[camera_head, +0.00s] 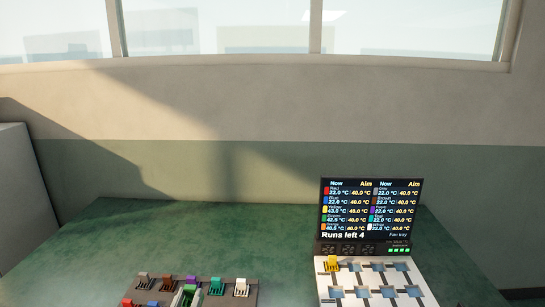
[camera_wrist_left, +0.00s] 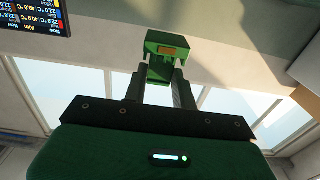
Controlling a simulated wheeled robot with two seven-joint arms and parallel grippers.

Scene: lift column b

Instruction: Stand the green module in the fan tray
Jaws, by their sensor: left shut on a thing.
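The green module (camera_wrist_left: 167,50) is between the fingers of my left gripper (camera_wrist_left: 162,78) in the left wrist view, and the gripper is shut on it. In the head view the green module (camera_head: 186,294) shows at the bottom edge, in front of the dark module rack (camera_head: 252,288); the gripper itself is hardly visible there. The white fan tray (camera_head: 352,279) is at the lower right of the head view, apart from the green module. A yellow module (camera_head: 332,264) stands in its back left slot; several other slots look empty. My right gripper is not in view.
The rack bears several modules, among them red (camera_head: 127,302), brown (camera_head: 168,282), teal (camera_head: 216,285) and white (camera_head: 241,287). A dark display (camera_head: 371,210) behind the tray reads "Runs left 4". The green table (camera_head: 285,255) is clear between rack and tray.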

